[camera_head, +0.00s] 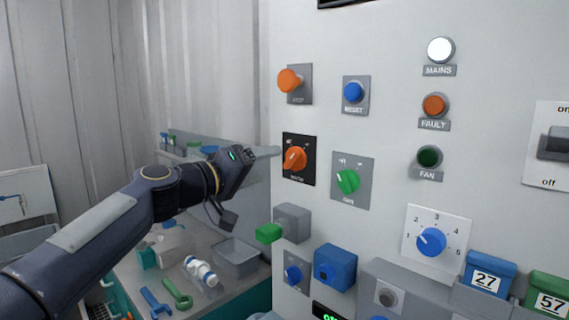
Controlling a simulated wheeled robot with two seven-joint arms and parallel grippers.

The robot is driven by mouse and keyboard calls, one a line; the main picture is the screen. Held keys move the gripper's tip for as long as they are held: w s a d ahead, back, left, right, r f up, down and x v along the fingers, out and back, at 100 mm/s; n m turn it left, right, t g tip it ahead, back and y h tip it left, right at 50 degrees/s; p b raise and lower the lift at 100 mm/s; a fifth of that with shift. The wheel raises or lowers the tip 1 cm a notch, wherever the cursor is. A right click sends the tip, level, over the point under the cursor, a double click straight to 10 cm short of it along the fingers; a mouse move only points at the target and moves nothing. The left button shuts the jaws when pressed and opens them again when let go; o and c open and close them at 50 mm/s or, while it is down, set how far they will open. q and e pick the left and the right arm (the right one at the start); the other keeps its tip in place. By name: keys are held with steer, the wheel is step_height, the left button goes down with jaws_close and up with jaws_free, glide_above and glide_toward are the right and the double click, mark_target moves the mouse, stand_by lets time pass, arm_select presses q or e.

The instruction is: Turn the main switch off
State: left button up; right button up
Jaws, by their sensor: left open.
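An orange rotary knob (295,158) sits on a black plate on the grey panel, its grip turned diagonally; its label is too small to read surely. At the right edge, a dark lever switch (555,143) on a white plate marked on and off is partly cut off. The white MAINS lamp (440,49) looks lit. My left gripper (248,186) is open and empty, just left of the orange knob, with its upper finger close to the black plate; I cannot tell whether they touch. My right gripper is out of view.
An orange mushroom button (289,80), a blue RESET button (353,92) and a green knob (347,181) surround the orange knob. A grey box with a green end (290,222) juts out below. A bench (222,295) with tools and a grey bin (236,257) stands left.

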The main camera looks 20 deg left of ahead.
mark_target(288, 159)
arm_select(q)
steer(key=p+x, duration=0.1)
steer(key=x, duration=0.5)
steer(key=shift+d+r+p, duration=0.1)
steer(key=shift+d+p, duration=0.1)
steer(key=shift+p, duration=0.2)
steer(key=shift+w+d, duration=0.15)
steer(key=shift+w, duration=0.05)
steer(key=c, duration=1)
